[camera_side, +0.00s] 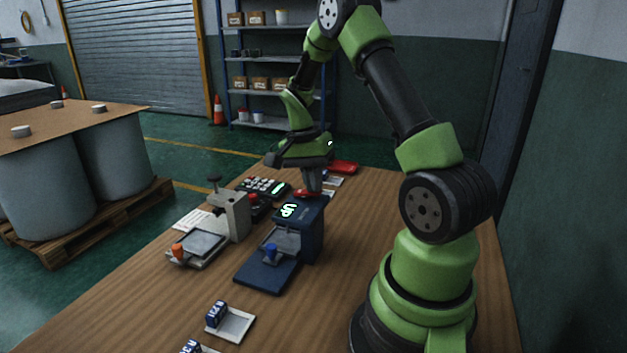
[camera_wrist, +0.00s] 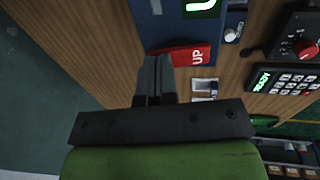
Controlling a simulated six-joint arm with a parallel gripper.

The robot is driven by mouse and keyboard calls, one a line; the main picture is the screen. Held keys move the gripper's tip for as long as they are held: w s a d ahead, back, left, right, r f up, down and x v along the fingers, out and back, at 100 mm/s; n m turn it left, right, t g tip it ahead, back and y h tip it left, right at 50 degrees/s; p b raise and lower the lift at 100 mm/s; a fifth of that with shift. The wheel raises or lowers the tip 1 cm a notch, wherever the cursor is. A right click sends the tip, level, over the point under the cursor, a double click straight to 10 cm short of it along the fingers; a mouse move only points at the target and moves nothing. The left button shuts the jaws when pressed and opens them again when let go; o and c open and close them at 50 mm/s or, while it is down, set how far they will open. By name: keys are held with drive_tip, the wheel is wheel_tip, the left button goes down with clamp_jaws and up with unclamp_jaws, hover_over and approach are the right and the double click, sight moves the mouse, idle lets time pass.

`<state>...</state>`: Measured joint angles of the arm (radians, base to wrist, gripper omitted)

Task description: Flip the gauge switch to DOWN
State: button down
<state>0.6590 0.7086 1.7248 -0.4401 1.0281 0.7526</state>
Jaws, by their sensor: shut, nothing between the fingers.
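The gauge (camera_side: 312,235) is a dark blue unit with a lit green display on top, standing near the middle of the table in the side view. In the wrist view its blue body (camera_wrist: 165,25) is at the top, with the display partly cut off. The gauge switch is a red paddle (camera_wrist: 193,55) marked UP, at the edge of the blue body. It shows as a small red patch (camera_side: 303,193) in the side view. My gripper (camera_side: 312,190) is shut and empty, pointing down at the switch. In the wrist view its fingertips (camera_wrist: 155,60) overlap the paddle's left end; contact is unclear.
A grey press-like fixture (camera_side: 236,215) stands left of the gauge. A dark keypad unit (camera_side: 264,187) is behind it, and a red object (camera_side: 342,167) lies at the far edge. A small white tray (camera_side: 238,325) is in front. The table right of the gauge is clear.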

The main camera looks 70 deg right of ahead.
drive_tip(key=shift+s+f+t, duration=0.4)
drive_tip(key=shift+f+t, duration=0.25)
drive_tip(key=shift+t, duration=0.55)
drive_tip(key=shift+s+f, duration=0.25)
drive_tip(key=shift+s, duration=0.05)
drive_tip(key=shift+w+r, duration=0.2)
drive_tip(key=shift+w, duration=0.3)
drive_tip(key=shift+w+r, duration=0.2)
drive_tip(key=shift+w, duration=0.25)
drive_tip(key=s+r, duration=0.4)
drive_tip(key=r, duration=1)
drive_tip(key=s+a+r+n+t, duration=0.1)
drive_tip(key=a+n+t, duration=0.1)
drive_tip(key=a+n, duration=0.2)
drive_tip(key=s+a+r+n+t+y, duration=0.1)
drive_tip(key=a+n, duration=0.4)
drive_tip(key=a, duration=0.6)
drive_tip(key=s+a+r+n+t+y, duration=0.1)
drive_tip(key=s+a+r+n+t, duration=0.2)
drive_tip(key=a, duration=0.5)
drive_tip(key=shift+s+a+n+t, duration=0.2)
drive_tip(key=shift+n+t, duration=0.4)
drive_tip(key=shift+n, duration=0.4)
